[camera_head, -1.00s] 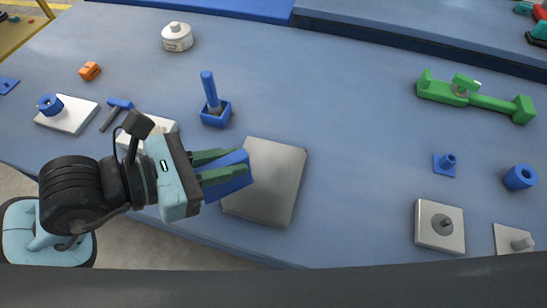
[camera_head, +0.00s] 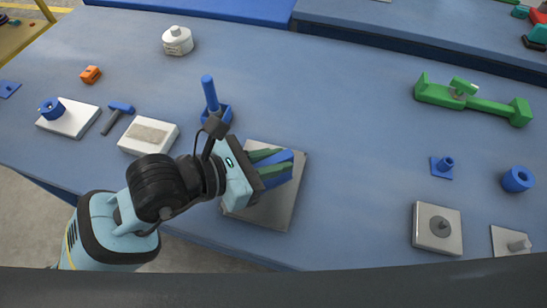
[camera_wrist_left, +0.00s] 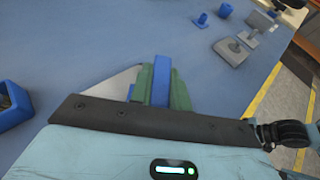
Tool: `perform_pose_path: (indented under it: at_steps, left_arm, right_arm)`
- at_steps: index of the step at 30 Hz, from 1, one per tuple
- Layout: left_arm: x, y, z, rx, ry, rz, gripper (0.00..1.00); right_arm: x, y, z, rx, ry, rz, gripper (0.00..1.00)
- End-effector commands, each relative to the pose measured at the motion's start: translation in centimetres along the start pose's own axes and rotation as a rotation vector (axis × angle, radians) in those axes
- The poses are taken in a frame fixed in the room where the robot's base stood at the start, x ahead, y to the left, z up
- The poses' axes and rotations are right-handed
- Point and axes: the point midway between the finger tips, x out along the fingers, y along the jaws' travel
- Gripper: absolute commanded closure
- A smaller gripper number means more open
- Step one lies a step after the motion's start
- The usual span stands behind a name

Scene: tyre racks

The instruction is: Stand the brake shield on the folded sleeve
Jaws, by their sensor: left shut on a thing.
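My left gripper (camera_head: 276,168) is shut on a blue part, seemingly the brake shield (camera_head: 284,164), and holds it over the flat grey square slab, seemingly the folded sleeve (camera_head: 270,212). In the left wrist view the blue part (camera_wrist_left: 161,78) stands as a narrow strip between the green fingers. A corner of the grey slab (camera_wrist_left: 121,86) shows beside them. I cannot tell whether the blue part touches the slab. The gripper hides its lower side and much of the slab's left part. My right gripper is not in view.
A blue box with an upright handle (camera_head: 213,105) stands just behind the slab. A white block (camera_head: 148,136), a hammer (camera_head: 117,115) and a white block with a blue ring (camera_head: 68,118) lie left. A green part (camera_head: 470,98) lies far right.

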Motion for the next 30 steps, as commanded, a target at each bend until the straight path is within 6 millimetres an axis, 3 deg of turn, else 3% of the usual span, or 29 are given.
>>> perform_pose_path:
  at_steps: [11, 12, 17, 26, 30]
  left_arm:
    - [0.13, -0.01, -0.3, 0.0, -0.001, 0.0, 1.0]
    - [0.15, -0.01, -0.36, 0.0, -0.001, 0.0, 0.81]
    - [0.12, 0.0, -0.29, 0.001, -0.001, 0.0, 0.6]
    - [0.07, 0.0, -0.15, 0.002, -0.001, 0.0, 0.6]
    - [-0.82, 0.03, 0.01, 0.002, -0.001, 0.001, 0.6]
  right_arm:
    - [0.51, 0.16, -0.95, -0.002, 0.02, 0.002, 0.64]
    - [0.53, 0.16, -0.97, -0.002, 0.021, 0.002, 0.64]
    - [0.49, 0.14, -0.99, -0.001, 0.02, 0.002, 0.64]
    - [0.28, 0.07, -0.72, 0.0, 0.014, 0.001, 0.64]
    - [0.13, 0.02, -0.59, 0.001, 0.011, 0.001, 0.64]
